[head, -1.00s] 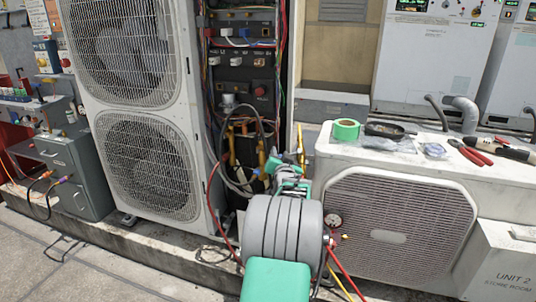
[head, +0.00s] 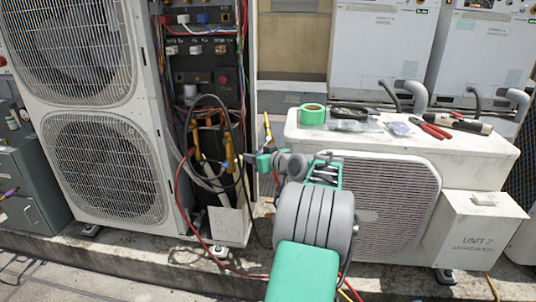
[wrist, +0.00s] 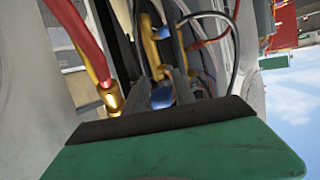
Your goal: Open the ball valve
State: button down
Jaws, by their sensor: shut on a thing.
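The ball valve's blue handle (wrist: 162,97) shows in the wrist view, between the grey fingers of my gripper (wrist: 160,92). The fingers are shut on it. A brass-coloured pipe (wrist: 151,45) rises just beyond the fingers. In the head view my gripper (head: 243,160) reaches left to the brass pipes (head: 229,153) in the open service bay of the tall condenser. The valve is too small there to read its handle angle. The valve body is partly hidden by the fingers in the wrist view.
A black hose (head: 241,120) loops beside the pipes, and a red hose (head: 180,205) hangs to their left. The low condenser (head: 390,205) stands right of my arm, with green tape (head: 313,114) and red pliers (head: 431,130) on top.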

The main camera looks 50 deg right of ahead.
jog(key=shift+r, duration=0.4)
jog(key=c, duration=1.5)
grip_release()
jog(key=o, duration=0.5)
jog(key=shift+f, duration=0.1)
jog(key=shift+c, duration=0.2)
jog(key=shift+f, duration=0.15)
jog(key=shift+s+f, duration=0.1)
jog(key=shift+f, duration=0.2)
jog(key=shift+d, duration=0.1)
